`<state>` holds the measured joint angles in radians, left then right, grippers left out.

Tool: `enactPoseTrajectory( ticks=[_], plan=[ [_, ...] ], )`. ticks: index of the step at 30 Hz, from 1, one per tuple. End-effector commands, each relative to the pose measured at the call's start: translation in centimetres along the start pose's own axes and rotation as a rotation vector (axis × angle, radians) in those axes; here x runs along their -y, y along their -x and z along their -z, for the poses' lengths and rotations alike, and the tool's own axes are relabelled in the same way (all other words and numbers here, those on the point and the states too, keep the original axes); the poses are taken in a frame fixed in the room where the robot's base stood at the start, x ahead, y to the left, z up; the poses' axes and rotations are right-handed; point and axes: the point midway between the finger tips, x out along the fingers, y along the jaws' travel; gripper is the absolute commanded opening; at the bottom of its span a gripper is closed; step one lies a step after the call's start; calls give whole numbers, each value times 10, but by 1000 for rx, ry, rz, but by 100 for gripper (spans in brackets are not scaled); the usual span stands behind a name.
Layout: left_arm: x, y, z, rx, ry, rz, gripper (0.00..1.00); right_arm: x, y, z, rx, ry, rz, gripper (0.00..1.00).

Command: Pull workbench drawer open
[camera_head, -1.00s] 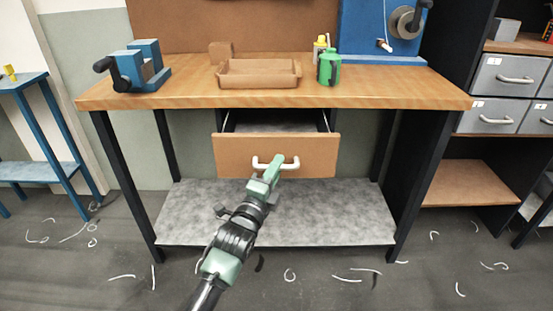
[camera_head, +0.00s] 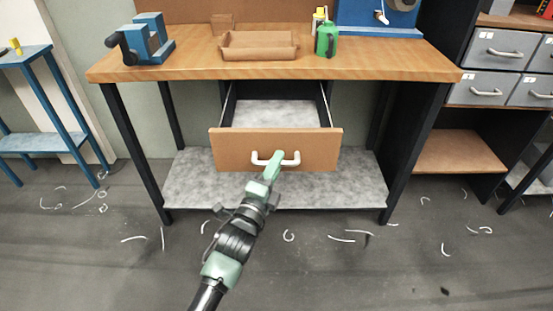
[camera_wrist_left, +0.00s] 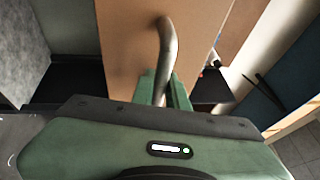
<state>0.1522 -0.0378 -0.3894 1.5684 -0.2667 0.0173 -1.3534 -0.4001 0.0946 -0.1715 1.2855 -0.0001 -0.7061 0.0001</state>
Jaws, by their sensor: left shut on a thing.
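The workbench (camera_head: 200,67) has a wooden top and dark legs. Its drawer (camera_head: 230,145) has a brown front and is pulled well out, showing an empty grey inside between two side rails. A white bar handle (camera_head: 292,158) is on the drawer front. My left gripper (camera_head: 273,166) is shut on the handle near its middle. In the left wrist view the green fingers (camera_wrist_left: 163,88) close around the bar of the handle (camera_wrist_left: 168,45). My right gripper is not in view.
A blue vise (camera_head: 142,40), a brown tray (camera_head: 258,52) and a green bottle (camera_head: 326,40) stand on the benchtop. A grey lower shelf (camera_head: 335,185) lies beneath the drawer. A grey drawer cabinet (camera_head: 495,70) is at right. A blue stand (camera_head: 40,90) is at left.

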Motion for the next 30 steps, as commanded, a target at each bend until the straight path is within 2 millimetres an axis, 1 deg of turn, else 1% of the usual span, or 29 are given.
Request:
enactPoseTrajectory(
  ticks=[7, 8, 9, 10, 20, 23, 26, 30],
  plan=[
    [-1, 0, 0, 1, 1, -2, 0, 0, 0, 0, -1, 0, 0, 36],
    [-1, 0, 0, 1, 1, -2, 23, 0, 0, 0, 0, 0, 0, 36],
    [-1, 0, 0, 1, 1, -2, 34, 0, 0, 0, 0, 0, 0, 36],
    [-1, 0, 0, 1, 1, -2, 36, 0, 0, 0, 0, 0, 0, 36],
    [-1, 2, 0, 0, 0, -2, 36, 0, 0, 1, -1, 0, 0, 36],
    [-1, 12, 0, 1, 0, -2, 36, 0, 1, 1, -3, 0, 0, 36],
    [-1, 29, 0, 0, 1, -4, 36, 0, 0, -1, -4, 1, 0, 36],
    [-1, 54, 0, 1, 0, -4, 36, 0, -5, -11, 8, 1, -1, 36]
  ],
)
